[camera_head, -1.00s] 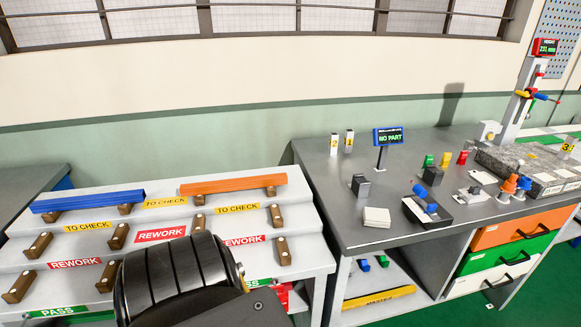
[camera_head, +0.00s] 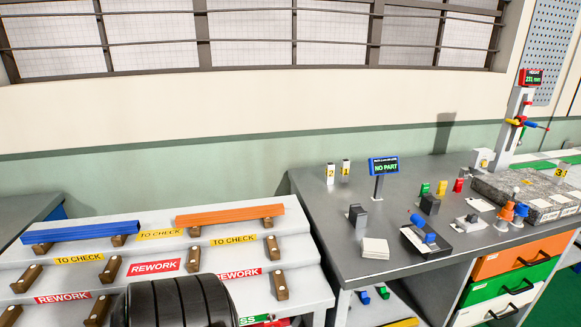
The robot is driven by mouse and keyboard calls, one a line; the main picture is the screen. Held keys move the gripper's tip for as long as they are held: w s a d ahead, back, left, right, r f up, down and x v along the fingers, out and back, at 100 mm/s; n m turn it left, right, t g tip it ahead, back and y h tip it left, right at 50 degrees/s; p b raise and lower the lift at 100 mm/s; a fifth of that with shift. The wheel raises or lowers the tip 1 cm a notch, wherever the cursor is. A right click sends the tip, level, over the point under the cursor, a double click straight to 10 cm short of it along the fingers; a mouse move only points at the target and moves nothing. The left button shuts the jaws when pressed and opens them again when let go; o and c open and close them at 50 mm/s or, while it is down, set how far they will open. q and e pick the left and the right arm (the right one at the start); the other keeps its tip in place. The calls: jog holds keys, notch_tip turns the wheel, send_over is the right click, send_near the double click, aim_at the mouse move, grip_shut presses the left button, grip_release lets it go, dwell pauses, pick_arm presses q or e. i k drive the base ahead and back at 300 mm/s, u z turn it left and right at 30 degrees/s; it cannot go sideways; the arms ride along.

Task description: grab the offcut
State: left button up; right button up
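No offcut can be made out for certain in the head view. A blue profile bar (camera_head: 80,232) and an orange profile bar (camera_head: 230,214) lie on brown supports on the top step of the stepped rack, by the "TO CHECK" labels. A black ribbed part of my own arm (camera_head: 180,302) shows at the bottom, in front of the rack. Neither of my grippers is in view.
The stepped rack (camera_head: 215,258) has empty brown supports on its lower steps. The grey bench (camera_head: 340,236) at the right carries a "NO PART" display (camera_head: 384,167), small coloured blocks, a white pad (camera_head: 375,248) and a stone plate (camera_head: 520,190). Coloured drawers (camera_head: 510,288) are below.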

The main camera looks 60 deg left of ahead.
aim_at(558, 177)
jog(key=z, duration=0.35)
jog(key=k, duration=0.5)
jog(key=z, duration=0.7)
jog(key=i, duration=2.15)
jog(key=u, duration=0.15)
jog(key=i, duration=2.4)
jog(key=u, duration=0.45)
jog(key=i, duration=1.95)
jog(key=u, duration=1.35)
jog(key=i, duration=1.05)
jog(key=u, duration=1.75)
jog(key=i, duration=0.8)
jog(key=u, duration=0.35)
